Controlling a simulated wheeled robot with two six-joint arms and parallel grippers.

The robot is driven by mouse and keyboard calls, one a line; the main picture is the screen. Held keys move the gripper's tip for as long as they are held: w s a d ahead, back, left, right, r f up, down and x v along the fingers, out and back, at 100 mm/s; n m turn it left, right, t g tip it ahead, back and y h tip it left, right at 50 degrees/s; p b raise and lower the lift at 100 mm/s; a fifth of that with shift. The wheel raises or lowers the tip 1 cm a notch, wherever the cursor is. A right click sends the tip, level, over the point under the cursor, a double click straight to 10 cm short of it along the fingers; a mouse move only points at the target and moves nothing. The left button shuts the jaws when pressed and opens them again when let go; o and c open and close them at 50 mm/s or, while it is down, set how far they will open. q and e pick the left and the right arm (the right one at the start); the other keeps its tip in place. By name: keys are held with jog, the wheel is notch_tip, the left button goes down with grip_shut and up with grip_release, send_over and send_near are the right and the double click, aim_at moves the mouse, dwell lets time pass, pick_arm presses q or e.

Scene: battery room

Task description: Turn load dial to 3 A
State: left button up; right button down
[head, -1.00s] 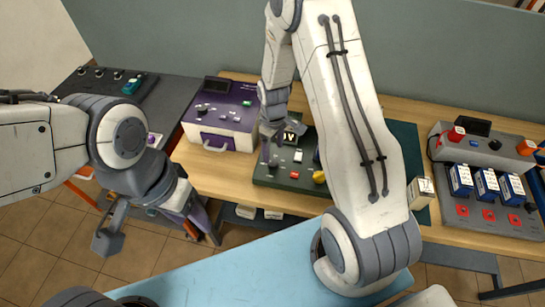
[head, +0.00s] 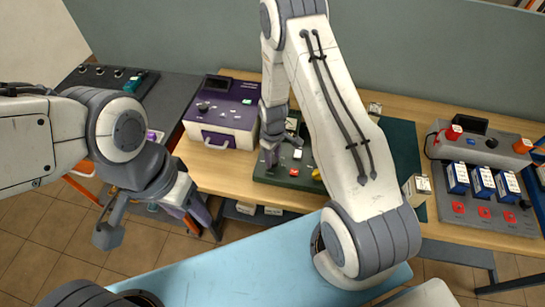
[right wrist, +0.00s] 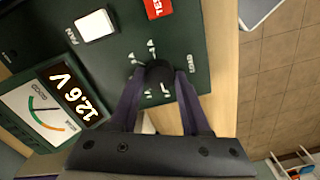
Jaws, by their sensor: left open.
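The load dial (right wrist: 157,76) is a dark round knob on a green tester panel (right wrist: 205,45), with small tick marks around it and lettering beside it. In the right wrist view, the two purple fingers of my right gripper (right wrist: 158,92) stand on either side of the dial, close to it. I cannot tell whether they touch it. The pointer and its setting are not readable. The panel display (right wrist: 78,96) reads 12.6 V. In the head view, my right gripper (head: 271,157) is low over the panel's left part. My left gripper (head: 150,222) is open and empty, left of the table.
The panel carries a white FAN switch (right wrist: 96,25) and a red TEST button (right wrist: 158,7). A purple case (head: 222,112) stands left of the panel. A grey charger (head: 487,210) with blue batteries stands at the right. My right forearm hides part of the panel.

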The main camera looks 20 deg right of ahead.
dwell(0.3)
jog(key=shift+m+b, duration=0.7)
jog(key=shift+m, duration=0.4)
jog(key=m+b, duration=0.1)
jog(key=m, duration=0.2)
jog(key=shift+w+m, duration=0.1)
jog(key=shift+m, duration=0.2)
jog(key=m+b, duration=0.1)
jog(key=m, duration=0.2)
jog(key=shift+m+b, duration=0.3)
jog(key=shift+b, duration=0.05)
jog(key=m+b, duration=0.1)
jog(key=m, duration=0.2)
jog(key=shift+m, duration=0.3)
jog(key=m+b, duration=0.1)
jog(key=m, duration=0.2)
jog(key=shift+m, duration=0.3)
jog(key=m, duration=0.3)
jog(key=shift+w+m+b, duration=0.1)
jog(key=shift+m+b, duration=0.25)
jog(key=shift+m, duration=0.05)
jog(key=m+b, duration=0.1)
jog(key=m, duration=0.5)
jog(key=shift+r, duration=0.1)
jog(key=shift+m, duration=0.3)
